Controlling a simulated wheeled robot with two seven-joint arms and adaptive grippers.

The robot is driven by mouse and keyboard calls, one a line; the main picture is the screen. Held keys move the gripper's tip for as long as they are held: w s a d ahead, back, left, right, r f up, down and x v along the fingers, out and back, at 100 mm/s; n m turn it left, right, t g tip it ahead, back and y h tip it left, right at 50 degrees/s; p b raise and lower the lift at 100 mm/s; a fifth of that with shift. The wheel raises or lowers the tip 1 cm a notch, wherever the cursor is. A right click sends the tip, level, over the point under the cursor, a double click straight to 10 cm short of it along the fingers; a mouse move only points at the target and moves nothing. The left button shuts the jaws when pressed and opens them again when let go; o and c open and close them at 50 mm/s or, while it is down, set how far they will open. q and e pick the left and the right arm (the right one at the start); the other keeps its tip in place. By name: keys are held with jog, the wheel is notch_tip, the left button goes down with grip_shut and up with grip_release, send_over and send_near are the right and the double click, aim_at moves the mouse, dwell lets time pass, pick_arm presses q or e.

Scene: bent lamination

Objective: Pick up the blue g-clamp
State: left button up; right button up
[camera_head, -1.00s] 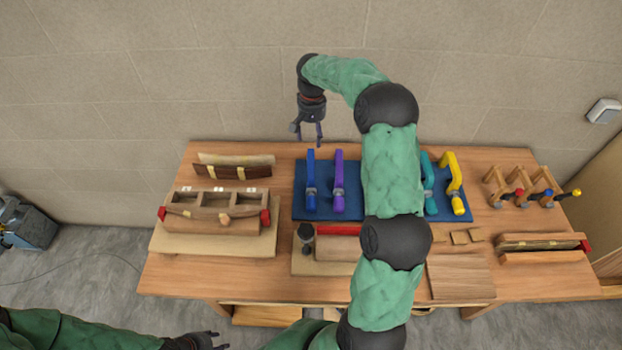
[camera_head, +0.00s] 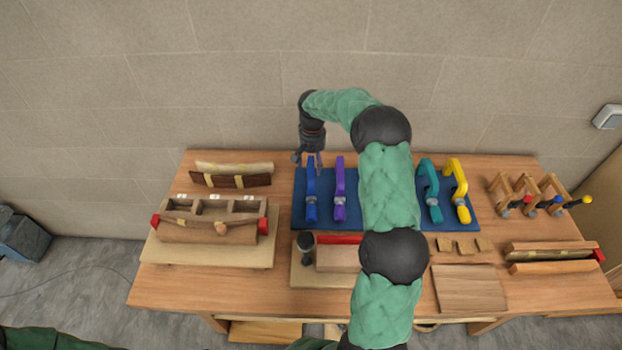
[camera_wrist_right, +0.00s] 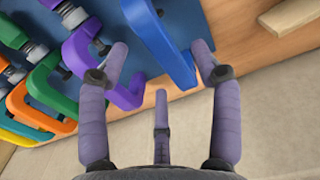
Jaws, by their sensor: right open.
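The blue g-clamp (camera_head: 311,192) is at the left end of a dark blue board (camera_head: 384,213) on the workbench. My right gripper (camera_head: 308,160) is open at the clamp's far end in the head view. In the right wrist view the blue g-clamp (camera_wrist_right: 160,42) runs between the two outer fingers of my right gripper (camera_wrist_right: 160,62), and the fingers are not closed on it. I cannot tell whether any finger touches it. The purple clamp (camera_head: 339,190) stands just to the right of it, and in the wrist view it lies close by the left finger. My left gripper is not in view.
Teal (camera_head: 431,190) and yellow (camera_head: 457,188) clamps stand at the board's right end. My right arm hides the board's middle. A wooden form (camera_head: 208,234) sits at left, small wooden clamps (camera_head: 528,193) at right. A wall (camera_head: 250,70) rises behind the bench.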

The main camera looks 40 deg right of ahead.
aim_at(313, 170)
jog(key=shift+d+f, duration=0.15)
jog(key=shift+f, duration=2.15)
jog(key=shift+f+b, duration=0.25)
jog(key=shift+b, duration=0.1)
jog(key=c, duration=1.2)
